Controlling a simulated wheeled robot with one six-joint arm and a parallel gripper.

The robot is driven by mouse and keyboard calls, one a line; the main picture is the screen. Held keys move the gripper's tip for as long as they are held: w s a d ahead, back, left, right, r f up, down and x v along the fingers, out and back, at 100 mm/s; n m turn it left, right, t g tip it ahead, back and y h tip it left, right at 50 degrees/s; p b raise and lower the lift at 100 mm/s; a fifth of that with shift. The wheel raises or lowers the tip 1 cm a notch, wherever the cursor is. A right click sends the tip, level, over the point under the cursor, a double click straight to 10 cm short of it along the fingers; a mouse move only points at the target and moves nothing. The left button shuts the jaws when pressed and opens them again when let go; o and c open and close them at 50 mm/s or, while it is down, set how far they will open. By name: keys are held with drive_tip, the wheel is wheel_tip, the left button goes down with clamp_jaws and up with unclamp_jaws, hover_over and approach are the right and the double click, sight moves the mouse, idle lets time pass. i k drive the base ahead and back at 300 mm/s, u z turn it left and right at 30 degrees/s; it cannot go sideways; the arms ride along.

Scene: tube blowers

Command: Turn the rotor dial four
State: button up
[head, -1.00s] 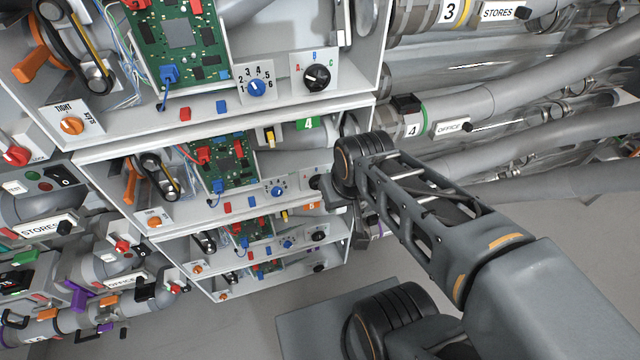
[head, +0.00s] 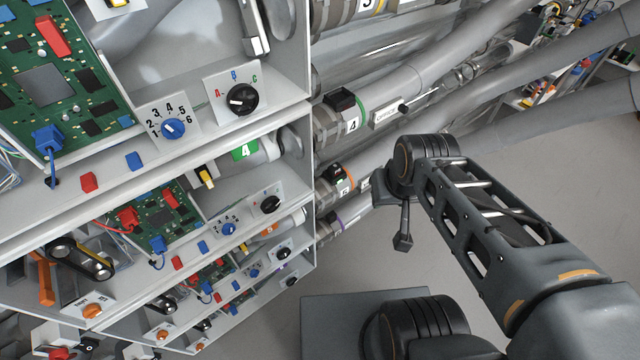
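A stack of open white boxes fills the left of the head view. The box with the green 4 plate (head: 243,151) is second from the top in view. On its right front edge are a blue numbered dial (head: 228,229) and a black dial (head: 270,204). Their pointer settings are too small to read. The box above has a larger blue dial (head: 173,128), marked 1 to 6, and a black dial (head: 243,98), marked A, B, C. My gripper (head: 403,243) hangs right of the boxes, clear of every dial. Its fingers are too small and dark to judge.
Grey tubes run along the right of the boxes, one with a green collar numbered 4 (head: 352,124) and an office label (head: 390,114). Orange knobs (head: 92,310) sit on the lower left. Grey floor (head: 560,180) is open at the right.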

sight(271, 204)
drive_tip(key=z, duration=0.75)
drive_tip(key=k, duration=0.75)
drive_tip(key=u, duration=1.25)
